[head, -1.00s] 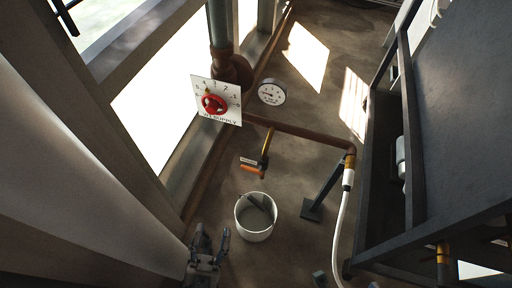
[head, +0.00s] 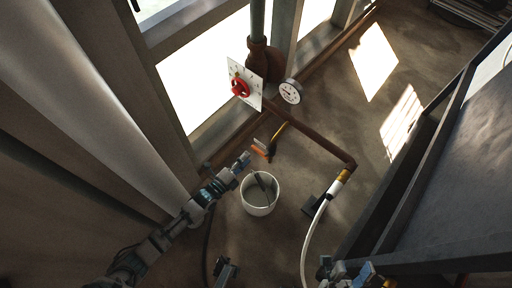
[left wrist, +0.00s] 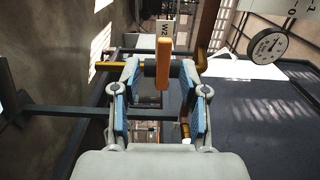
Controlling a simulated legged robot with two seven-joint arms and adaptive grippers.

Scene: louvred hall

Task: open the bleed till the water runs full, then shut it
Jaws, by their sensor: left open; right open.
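The bleed's orange lever (head: 259,152) sits on a short brass branch (head: 278,131) of the rusty pipe, above a white bucket (head: 246,205). In the left wrist view the lever (left wrist: 162,58) stands between my left gripper's fingers (left wrist: 160,80), which are apart with gaps on both sides. In the head view my left gripper (head: 243,161) is just left of the lever. The bucket holds something grey; its level is hard to read, and I make out no running stream. My right gripper (head: 347,270) is open and empty at the bottom edge, partly cut off.
A red knob (head: 240,88) on a white dial plate and a round gauge (head: 290,91) are above the bleed. A brown pipe (head: 320,143) leads right to a white hose (head: 310,240). A dark bench (head: 450,190) fills the right. Bare floor lies behind.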

